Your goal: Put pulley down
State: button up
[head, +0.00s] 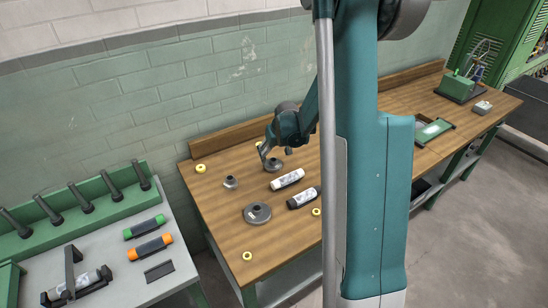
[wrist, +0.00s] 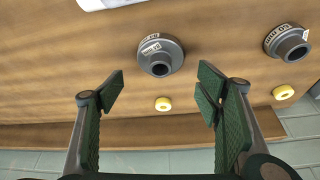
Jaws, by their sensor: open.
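A dark grey stepped pulley (head: 273,166) stands on the wooden bench (head: 225,230) just below my gripper (head: 267,153) in the head view. In the wrist view the same pulley (wrist: 160,56), with a pale label on its rim, sits beyond the gap between the fingertips. The fingers of my gripper (wrist: 160,92) are spread wide with nothing between them, apart from the pulley. A smaller grey pulley (head: 231,183) stands to its left, and a wide one (head: 257,212) lies nearer the front left. A second pulley (wrist: 287,43) shows at the right of the wrist view.
Two white-labelled cylinders (head: 287,179) and (head: 304,198) lie on the bench right of the pulleys. Small yellow rings (head: 200,168) and (head: 247,255) are scattered about. A yellow ring (wrist: 163,104) lies near the gripper. A green rack (head: 85,205) stands on the left table.

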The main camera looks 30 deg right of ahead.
jog(key=v, duration=0.6)
jog(key=shift+r, duration=0.25)
jog(key=shift+s, duration=0.15)
jog(key=shift+a, duration=0.1)
dwell(0.4)
jog(key=s+a+r+n+t, duration=0.1)
jog(key=s+a+r, duration=1.2)
jog(key=a+r, duration=0.35)
jog(key=s+a+t, duration=0.1)
jog(key=s+a, duration=0.5)
jog(key=s, duration=0.3)
jog(key=s+a+r+n, duration=0.1)
jog(key=s+a, duration=0.5)
jog(key=s, duration=0.3)
jog(key=shift+s+a+r+t+y, duration=0.3)
jog(key=shift+s+t+y, duration=0.1)
